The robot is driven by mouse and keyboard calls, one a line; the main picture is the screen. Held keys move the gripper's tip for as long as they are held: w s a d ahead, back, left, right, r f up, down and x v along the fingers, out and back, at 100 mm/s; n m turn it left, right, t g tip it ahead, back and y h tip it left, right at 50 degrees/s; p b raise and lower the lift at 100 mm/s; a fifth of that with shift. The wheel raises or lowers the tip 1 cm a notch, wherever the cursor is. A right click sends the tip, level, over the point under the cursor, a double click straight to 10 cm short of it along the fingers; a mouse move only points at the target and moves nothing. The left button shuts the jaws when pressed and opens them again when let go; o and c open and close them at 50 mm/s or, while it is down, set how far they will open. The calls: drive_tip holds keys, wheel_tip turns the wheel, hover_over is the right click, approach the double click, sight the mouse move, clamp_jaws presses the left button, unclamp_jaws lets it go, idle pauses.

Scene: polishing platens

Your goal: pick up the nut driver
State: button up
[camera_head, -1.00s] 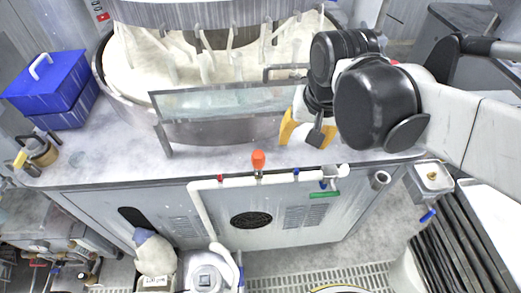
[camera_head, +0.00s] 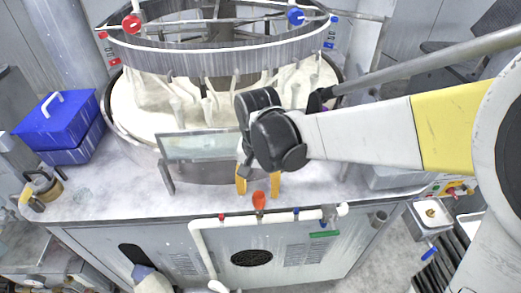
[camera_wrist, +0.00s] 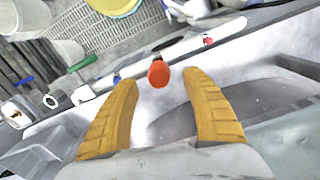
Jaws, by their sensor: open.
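My gripper (camera_head: 258,188) is open, its two yellow fingers pointing down over the front edge of the grey worktop (camera_head: 110,192). The wrist view shows the fingers (camera_wrist: 160,78) spread apart with nothing clamped. A red-orange rounded piece (camera_head: 259,200) stands at the worktop's front edge, just below the fingertips in the head view. In the wrist view the red-orange piece (camera_wrist: 159,74) appears between the fingertips, apart from both. I cannot tell whether it is the nut driver's handle or a valve knob. No other thing is clearly recognisable as the nut driver.
A round polishing machine (camera_head: 180,168) with a clear panel (camera_head: 200,146) stands behind my gripper. A white pipe (camera_head: 285,216) runs along the worktop's front. The worktop's left part is mostly clear.

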sight(259, 194)
wheel_tip(259, 194, down, 4)
drive_tip(key=shift+r+b, duration=0.1)
drive_tip(key=shift+b, duration=0.35)
drive_tip(key=shift+d, duration=0.1)
drive_tip(key=shift+c, duration=0.2)
clamp_jaws()
drive_tip(key=shift+r, duration=0.1)
